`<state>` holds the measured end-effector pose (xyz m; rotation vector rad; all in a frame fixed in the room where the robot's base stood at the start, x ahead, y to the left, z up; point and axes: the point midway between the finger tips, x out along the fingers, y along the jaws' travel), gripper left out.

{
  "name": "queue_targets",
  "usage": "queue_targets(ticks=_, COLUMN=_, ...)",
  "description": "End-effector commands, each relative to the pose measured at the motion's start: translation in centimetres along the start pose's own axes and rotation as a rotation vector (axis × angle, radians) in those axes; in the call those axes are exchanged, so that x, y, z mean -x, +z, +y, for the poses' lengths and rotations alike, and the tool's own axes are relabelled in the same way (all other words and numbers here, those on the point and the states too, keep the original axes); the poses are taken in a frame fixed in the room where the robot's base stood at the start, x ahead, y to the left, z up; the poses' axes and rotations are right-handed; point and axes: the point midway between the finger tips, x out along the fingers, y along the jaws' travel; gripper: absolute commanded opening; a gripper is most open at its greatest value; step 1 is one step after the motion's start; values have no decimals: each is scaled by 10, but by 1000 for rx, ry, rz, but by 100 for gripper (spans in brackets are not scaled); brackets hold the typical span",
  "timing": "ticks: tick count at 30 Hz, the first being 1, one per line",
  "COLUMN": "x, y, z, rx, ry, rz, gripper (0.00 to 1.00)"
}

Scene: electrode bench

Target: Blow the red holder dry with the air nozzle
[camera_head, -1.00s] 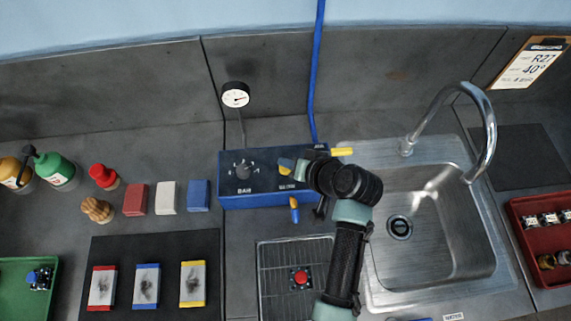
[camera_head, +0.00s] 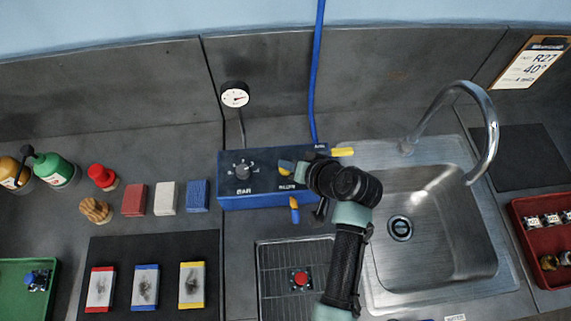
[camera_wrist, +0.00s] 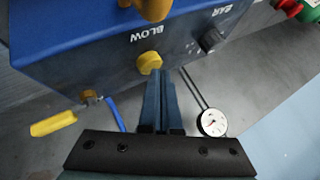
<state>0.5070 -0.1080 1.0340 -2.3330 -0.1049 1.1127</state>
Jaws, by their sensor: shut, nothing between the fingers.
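The red holder (camera_head: 300,279) sits on the wire drying rack (camera_head: 265,292) in front of the blue air box (camera_head: 240,200). An orange-yellow nozzle (camera_head: 294,209) points down from the box's front, behind the holder; in the wrist view it shows at the top edge (camera_wrist: 153,8). My gripper (camera_head: 290,169) is shut and empty at the box. In the wrist view its fingertips (camera_wrist: 157,74) are right at the round yellow button (camera_wrist: 149,62) beside the word BLOW. I cannot tell whether they touch or press it. No air is visible.
A dark BAR knob (camera_wrist: 212,40) is beside the button. A gauge (camera_head: 235,95) stands behind the box. A yellow lever (camera_head: 343,152) sticks out on its right. The sink (camera_head: 440,230) and tap (camera_head: 490,135) are to the right, coloured blocks (camera_head: 134,199) to the left.

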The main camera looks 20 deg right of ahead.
Motion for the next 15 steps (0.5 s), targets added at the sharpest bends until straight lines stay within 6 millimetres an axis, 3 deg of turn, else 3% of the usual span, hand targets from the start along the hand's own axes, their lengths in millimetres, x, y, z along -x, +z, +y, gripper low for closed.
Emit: queue_targets(ticks=15, x=-5, y=5, z=4, rx=-1, ry=0, rz=-3, gripper=0)
